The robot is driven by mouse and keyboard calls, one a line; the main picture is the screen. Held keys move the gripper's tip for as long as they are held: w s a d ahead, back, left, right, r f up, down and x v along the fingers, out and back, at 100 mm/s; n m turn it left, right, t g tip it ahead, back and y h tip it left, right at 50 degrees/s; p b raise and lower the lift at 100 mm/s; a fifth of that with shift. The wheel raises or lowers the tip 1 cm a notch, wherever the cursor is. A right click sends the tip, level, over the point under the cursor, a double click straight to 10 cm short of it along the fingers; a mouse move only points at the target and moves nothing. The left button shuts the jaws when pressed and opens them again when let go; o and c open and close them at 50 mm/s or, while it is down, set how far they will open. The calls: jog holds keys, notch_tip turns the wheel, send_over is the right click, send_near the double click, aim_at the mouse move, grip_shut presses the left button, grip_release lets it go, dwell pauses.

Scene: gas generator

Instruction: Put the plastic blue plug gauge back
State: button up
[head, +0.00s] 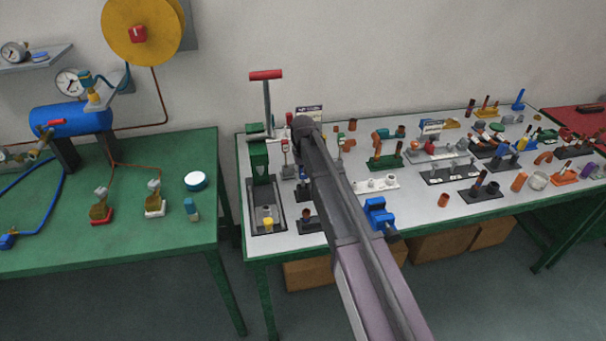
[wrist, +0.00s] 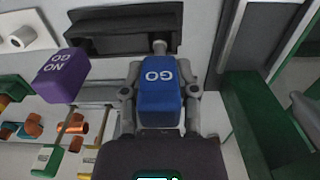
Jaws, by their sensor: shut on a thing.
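The blue plug gauge (wrist: 160,105), marked GO, is between the fingers of my gripper (wrist: 162,84) in the wrist view. My gripper is shut on its block-shaped handle. The gauge's grey pin points toward a dark holder (wrist: 118,40) at the top of that view. The handle hides part of the pin, and I cannot tell whether the pin touches the holder. A purple plug gauge (wrist: 60,76), marked NO GO, is to the left of the blue one. In the head view my arm hides the gripper's grasp.
The grey-topped table (head: 415,205) holds many small fittings and stands. A green press (head: 259,160) with a red handle stands at its left end. A blue vise (head: 378,215) is at the front edge. A green table (head: 150,225) is further left.

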jog(key=shift+f+b, duration=1.1)
jog(key=shift+f, duration=0.1)
jog(key=o, duration=1)
jog(key=shift+o, duration=0.2)
jog(key=shift+r, duration=0.25)
notch_tip(320, 180, up, 10)
jog(key=p, duration=1)
jog(key=shift+f, duration=0.2)
jog(key=shift+s, duration=0.1)
jog(key=s+d+m, duration=0.3)
jog(key=s+d, duration=2)
jog(key=s, duration=0.3)
